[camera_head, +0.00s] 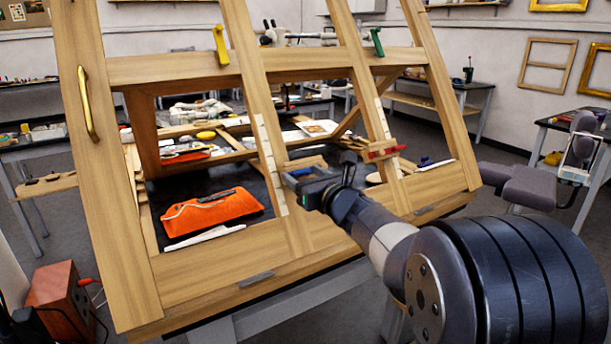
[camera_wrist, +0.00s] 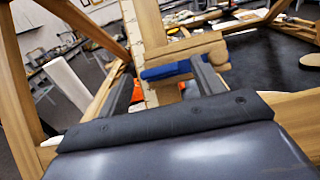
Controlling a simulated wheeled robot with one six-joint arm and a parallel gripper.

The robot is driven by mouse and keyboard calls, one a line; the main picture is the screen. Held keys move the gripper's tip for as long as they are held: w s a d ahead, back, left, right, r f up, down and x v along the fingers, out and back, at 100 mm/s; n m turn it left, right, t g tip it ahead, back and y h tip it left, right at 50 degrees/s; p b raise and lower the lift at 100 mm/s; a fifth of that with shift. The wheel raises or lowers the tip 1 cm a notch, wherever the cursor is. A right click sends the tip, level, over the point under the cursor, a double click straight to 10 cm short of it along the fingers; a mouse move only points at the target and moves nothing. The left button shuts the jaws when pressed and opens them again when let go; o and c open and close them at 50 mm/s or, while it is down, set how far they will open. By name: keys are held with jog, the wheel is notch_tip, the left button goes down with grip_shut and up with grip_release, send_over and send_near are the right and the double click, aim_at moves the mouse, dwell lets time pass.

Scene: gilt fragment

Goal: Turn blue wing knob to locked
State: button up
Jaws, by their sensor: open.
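The blue wing knob (camera_wrist: 178,69) lies lengthwise along the near side of a wooden block (camera_wrist: 185,48) on the frame's slanted bar. In the wrist view my gripper (camera_wrist: 160,78) is open, its two dark fingers spread with the blue knob ahead of and between them. I cannot tell whether either finger touches it. In the head view my gripper (camera_head: 292,183) is at the middle bar of the wooden frame (camera_head: 200,262) and mostly hides the blue knob. No locked marking can be made out.
A red knob (camera_head: 383,152) sits on the bar to the right. A yellow knob (camera_head: 220,45) and a green knob (camera_head: 377,41) are on the upper rail. An orange pouch (camera_head: 212,212) lies on the dark surface behind the frame. A brass handle (camera_head: 87,104) is at left.

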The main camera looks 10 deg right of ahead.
jog(key=c, duration=1)
